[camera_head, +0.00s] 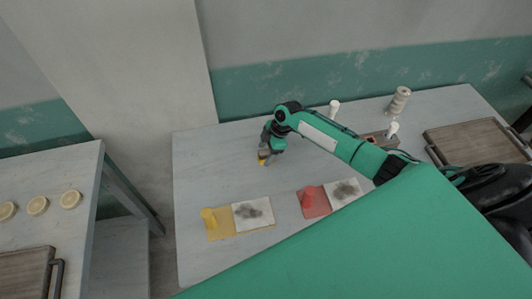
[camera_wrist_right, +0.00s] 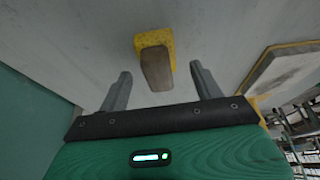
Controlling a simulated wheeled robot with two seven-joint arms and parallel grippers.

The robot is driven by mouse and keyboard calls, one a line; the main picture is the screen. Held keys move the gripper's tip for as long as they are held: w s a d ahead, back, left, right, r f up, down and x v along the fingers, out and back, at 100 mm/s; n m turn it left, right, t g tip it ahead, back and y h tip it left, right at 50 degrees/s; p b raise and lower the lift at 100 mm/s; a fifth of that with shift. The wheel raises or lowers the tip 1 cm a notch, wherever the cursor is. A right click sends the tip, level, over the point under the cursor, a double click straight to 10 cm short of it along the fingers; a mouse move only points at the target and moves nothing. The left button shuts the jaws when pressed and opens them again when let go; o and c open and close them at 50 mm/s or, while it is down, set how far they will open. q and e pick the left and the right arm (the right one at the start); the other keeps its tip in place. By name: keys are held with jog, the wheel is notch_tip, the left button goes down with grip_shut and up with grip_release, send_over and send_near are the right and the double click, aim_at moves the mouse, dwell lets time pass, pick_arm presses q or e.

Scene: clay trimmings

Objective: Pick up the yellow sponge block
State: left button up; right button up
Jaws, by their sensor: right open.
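The yellow sponge block (camera_head: 262,161) shows as a small yellow patch under my right gripper (camera_head: 265,154) on the table in the head view; the gripper hides most of it. In the right wrist view, a yellow block (camera_wrist_right: 155,40) with a brownish-grey upright part (camera_wrist_right: 157,69) lies ahead of the fingers. My right gripper (camera_wrist_right: 159,72) is open, one finger on each side of that part, with visible gaps. I cannot tell how far down the fingers reach. My left gripper is not in view.
On the table (camera_head: 205,170), a yellow mat (camera_head: 220,234) holds a yellow piece (camera_head: 208,217) beside a smudged white tile (camera_head: 265,221). A red mat (camera_head: 321,210) with a red piece and another tile lie right. The table's left part is clear.

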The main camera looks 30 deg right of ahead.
aim_at(264, 152)
jog(key=shift+x, duration=1.2)
jog(key=c, duration=1.1)
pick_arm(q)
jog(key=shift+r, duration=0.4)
pick_arm(e)
jog(key=shift+r, duration=0.15)
